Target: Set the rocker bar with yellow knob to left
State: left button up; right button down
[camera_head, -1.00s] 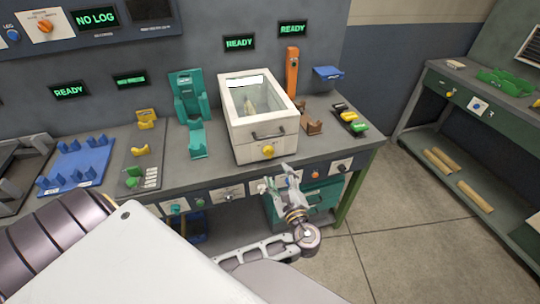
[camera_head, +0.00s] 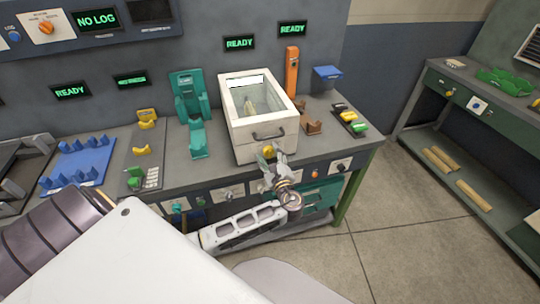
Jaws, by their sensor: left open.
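A yellow knob (camera_head: 267,152) sits low on the front of a white box with a clear top (camera_head: 250,137), at the front of the workbench. It is partly covered by my gripper, and I cannot make out the bar behind it or which way it is set. My left gripper (camera_head: 270,158) is open, with its fingertips right at the knob from the front. I cannot tell whether they touch it or stand around it. My right gripper is not in view.
A teal fixture (camera_head: 188,100) stands left of the box, with a blue rack (camera_head: 75,160) further left. An orange post (camera_head: 291,72) and a brown block (camera_head: 311,123) are to the right. Open floor lies right.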

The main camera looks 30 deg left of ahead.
pick_arm(q)
jog(key=c, duration=1)
jog(key=shift+c, duration=0.2)
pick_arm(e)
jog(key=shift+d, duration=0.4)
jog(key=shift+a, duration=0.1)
